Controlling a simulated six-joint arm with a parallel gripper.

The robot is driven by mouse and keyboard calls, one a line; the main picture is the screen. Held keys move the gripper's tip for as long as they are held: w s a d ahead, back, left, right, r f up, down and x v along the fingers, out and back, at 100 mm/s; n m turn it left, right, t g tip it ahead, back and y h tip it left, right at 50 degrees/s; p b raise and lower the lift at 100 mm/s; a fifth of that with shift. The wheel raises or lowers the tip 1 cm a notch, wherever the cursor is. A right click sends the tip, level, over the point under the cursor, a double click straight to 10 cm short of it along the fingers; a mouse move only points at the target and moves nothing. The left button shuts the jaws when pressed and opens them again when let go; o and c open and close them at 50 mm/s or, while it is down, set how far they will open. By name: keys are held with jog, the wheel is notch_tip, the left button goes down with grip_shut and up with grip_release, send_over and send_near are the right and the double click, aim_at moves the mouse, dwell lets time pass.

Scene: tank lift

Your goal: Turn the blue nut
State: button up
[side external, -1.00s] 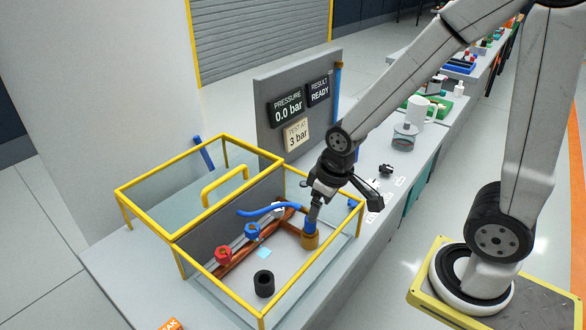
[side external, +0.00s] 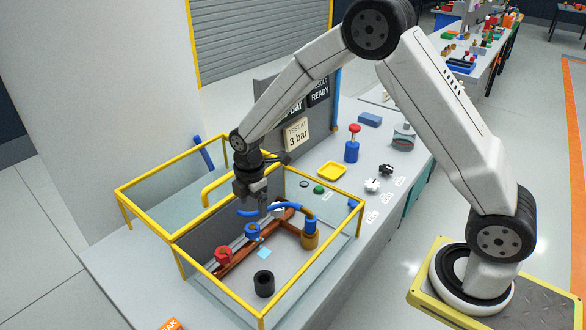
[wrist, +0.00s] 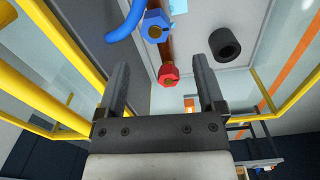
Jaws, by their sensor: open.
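In the wrist view the blue nut (wrist: 156,25) has a hexagonal outline and a brass-coloured middle. The red nut (wrist: 168,74) shows between the fingers. My gripper (side external: 263,208) points down over the pipe, beside the blue hose and above and behind the blue nut. Its fingers (wrist: 158,65) are apart and empty, clear of the blue nut.
A brass fitting (side external: 310,240) with a blue top stands at the tank's right. A blue hose (side external: 290,206) arches nearby. A black ring (side external: 264,282) lies on the tank floor. Yellow rails (side external: 220,264) border the tank.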

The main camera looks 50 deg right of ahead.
aim_at(252, 227)
jog(key=shift+w+a+f+n, duration=0.15)
jog(key=shift+w+f+n, duration=0.25)
jog(key=shift+n, duration=0.1)
jog(key=shift+f, duration=3.9)
grip_shut()
